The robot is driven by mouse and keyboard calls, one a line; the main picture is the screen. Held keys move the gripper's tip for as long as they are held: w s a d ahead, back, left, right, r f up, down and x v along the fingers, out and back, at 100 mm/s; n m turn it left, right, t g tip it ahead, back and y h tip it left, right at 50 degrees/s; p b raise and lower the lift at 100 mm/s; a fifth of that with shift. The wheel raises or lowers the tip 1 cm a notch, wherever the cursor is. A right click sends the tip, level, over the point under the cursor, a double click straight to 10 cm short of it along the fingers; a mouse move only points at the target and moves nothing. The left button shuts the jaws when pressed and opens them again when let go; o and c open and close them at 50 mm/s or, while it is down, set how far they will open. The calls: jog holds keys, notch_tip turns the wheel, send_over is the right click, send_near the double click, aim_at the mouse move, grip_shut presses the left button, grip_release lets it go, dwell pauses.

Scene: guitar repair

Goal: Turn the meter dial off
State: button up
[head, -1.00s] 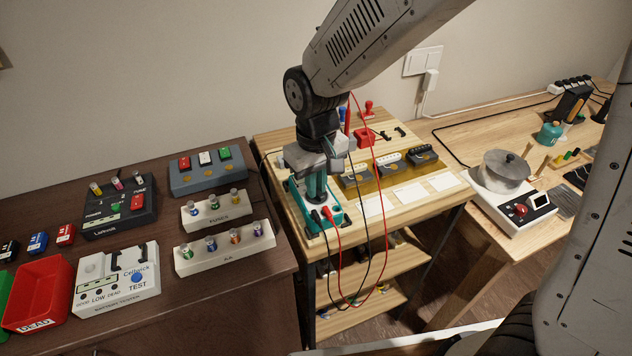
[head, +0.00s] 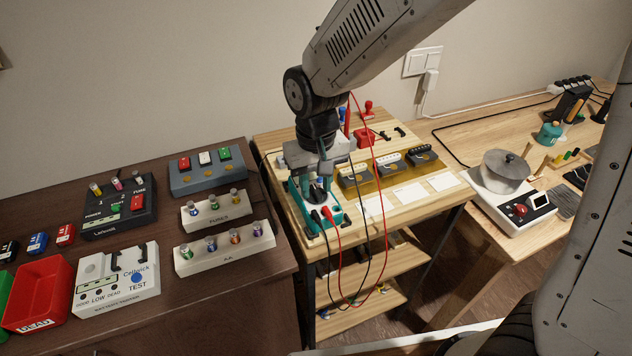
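The meter (head: 336,221) is a teal-edged multimeter lying on the light wooden bench, left of its middle. A red and a black lead are plugged into its near end. My gripper (head: 318,190) points down over the middle of the meter, where the dial would be. Its fingers reach the meter's face or stop just above it; I cannot tell which. The fingers and wrist hide the dial and the display, so the dial's setting does not show. The finger gap is too small and dark to judge.
The red lead (head: 372,200) loops up beside my arm and hangs over the bench front. Several pickups sit in a yellowish holder (head: 370,183) to the right. The dark table (head: 150,318) at left carries battery and fuse stands. White cards (head: 409,194) lie right of the meter.

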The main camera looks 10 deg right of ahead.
aim_at(318, 192)
notch_tip(318, 192, up, 8)
jog(key=shift+f, duration=0.1)
dwell(0.6)
jog(key=shift+s+d+f, duration=0.1)
jog(key=shift+s+d, duration=0.05)
jog(key=shift+s, duration=0.15)
jog(key=s+d+r+m, duration=0.1)
jog(key=s+d+r, duration=0.1)
jog(key=s+d, duration=0.4)
jog(key=s+d+r+m+t, duration=0.1)
jog(key=s+d+r, duration=0.2)
jog(key=s+d, duration=0.3)
jog(key=s+d+r+m, duration=0.1)
jog(key=s+d+r, duration=0.1)
jog(key=s+d, duration=0.5)
jog(key=shift+d+r, duration=0.4)
jog(key=shift+d, duration=0.3)
